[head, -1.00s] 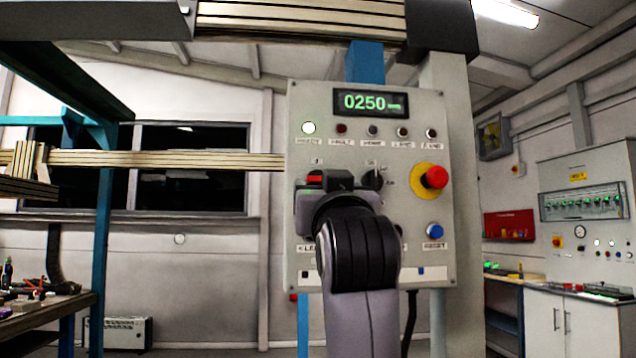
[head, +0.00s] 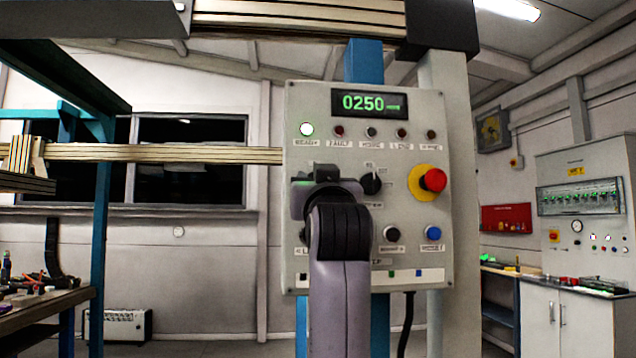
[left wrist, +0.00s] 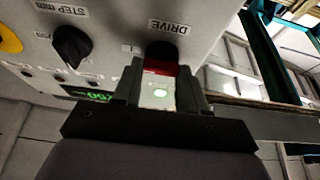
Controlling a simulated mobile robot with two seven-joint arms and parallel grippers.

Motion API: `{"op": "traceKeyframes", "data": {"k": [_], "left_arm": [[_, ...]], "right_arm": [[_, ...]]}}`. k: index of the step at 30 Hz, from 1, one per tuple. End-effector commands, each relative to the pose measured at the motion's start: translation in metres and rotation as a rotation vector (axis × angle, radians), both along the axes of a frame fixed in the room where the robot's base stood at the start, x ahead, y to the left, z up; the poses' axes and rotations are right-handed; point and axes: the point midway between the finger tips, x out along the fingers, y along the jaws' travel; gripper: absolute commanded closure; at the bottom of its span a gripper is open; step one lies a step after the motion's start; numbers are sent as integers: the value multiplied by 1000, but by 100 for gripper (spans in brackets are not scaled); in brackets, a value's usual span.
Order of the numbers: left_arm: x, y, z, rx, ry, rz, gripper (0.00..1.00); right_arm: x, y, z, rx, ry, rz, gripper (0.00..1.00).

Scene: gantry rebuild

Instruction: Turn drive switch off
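The drive switch shows in the left wrist view as a dark housing with a red part (left wrist: 160,67), below the upside-down DRIVE label (left wrist: 168,27). My left gripper (left wrist: 160,88) is in front of it, its two fingers apart with the red part seen between their tips. I cannot tell whether they touch it. In the head view my left gripper (head: 325,180) is at the left side of the grey control panel (head: 420,265) and hides the switch. The display (head: 368,103) reads 0250 and the leftmost lamp (head: 306,129) is lit. My right gripper is not in view.
A black rotary knob (head: 371,184) sits just right of my gripper; it also shows in the left wrist view (left wrist: 72,45). A red emergency button (head: 434,180) on yellow and a blue button (head: 432,233) are further right. A workbench (head: 45,303) stands at left.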

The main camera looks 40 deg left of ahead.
Motion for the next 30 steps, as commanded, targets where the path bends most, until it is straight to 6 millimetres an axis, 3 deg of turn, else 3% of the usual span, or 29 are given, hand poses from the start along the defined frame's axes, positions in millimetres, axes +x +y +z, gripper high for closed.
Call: {"op": "traceKeyframes", "data": {"k": [14,30], "left_arm": [[0,-1,0,-43,-52,0,88],[2,-2,1,-323,-401,1,88]], "right_arm": [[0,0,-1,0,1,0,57],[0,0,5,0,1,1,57]]}}
